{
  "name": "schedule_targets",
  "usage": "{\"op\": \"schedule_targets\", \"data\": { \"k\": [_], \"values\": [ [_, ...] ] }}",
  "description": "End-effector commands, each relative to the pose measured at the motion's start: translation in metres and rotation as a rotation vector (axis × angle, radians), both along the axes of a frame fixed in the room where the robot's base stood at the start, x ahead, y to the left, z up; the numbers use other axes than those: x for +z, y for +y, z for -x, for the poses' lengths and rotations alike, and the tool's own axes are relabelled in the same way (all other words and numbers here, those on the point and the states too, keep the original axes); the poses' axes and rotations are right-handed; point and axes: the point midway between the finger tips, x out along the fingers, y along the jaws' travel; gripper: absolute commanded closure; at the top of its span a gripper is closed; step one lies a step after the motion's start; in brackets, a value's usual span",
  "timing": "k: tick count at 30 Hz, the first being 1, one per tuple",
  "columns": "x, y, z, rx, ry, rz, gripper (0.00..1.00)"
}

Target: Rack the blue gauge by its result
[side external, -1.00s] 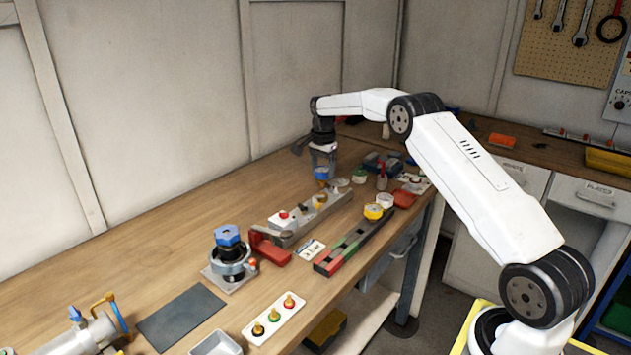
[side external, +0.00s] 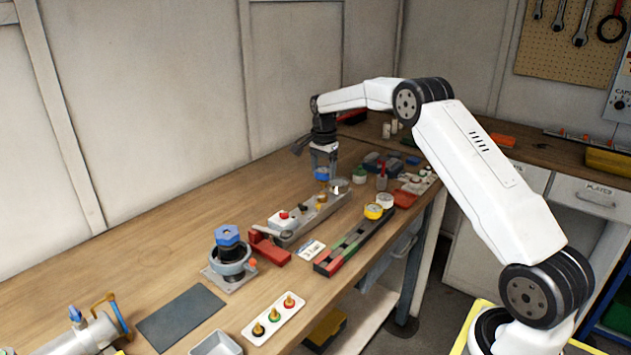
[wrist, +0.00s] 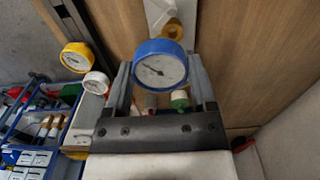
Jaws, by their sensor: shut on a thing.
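My gripper (side external: 323,170) is shut on the blue gauge (side external: 321,174), a round gauge with a blue rim and white dial. The gauge also shows in the wrist view (wrist: 160,67), between the fingers, its needle pointing left. It is over the far part of a long grey fixture (side external: 308,222) with a red button; whether its brass stem touches the fixture I cannot tell. The dark rack (side external: 352,243), with green and red marks at its near end, lies to the right. A yellow gauge (side external: 373,211) and a white gauge (side external: 385,200) stand at its far end.
A red block (side external: 271,248) lies at the fixture's near end. A blue-topped device (side external: 228,250), a dark mat (side external: 181,318) and a white plate of colored plugs (side external: 274,318) are nearer. Several small items crowd the bench behind the rack.

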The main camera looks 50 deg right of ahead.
Motion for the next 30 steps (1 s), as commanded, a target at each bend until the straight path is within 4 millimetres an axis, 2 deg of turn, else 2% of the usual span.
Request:
{"op": "schedule_targets", "data": {
  "k": [14, 30],
  "values": [
    [0.009, 0.041, 0.047, 0.001, 0.001, 0.0, 0.8],
    [0.008, 0.088, 0.118, 0.0, 0.0, 0.0, 0.8]
  ]
}}
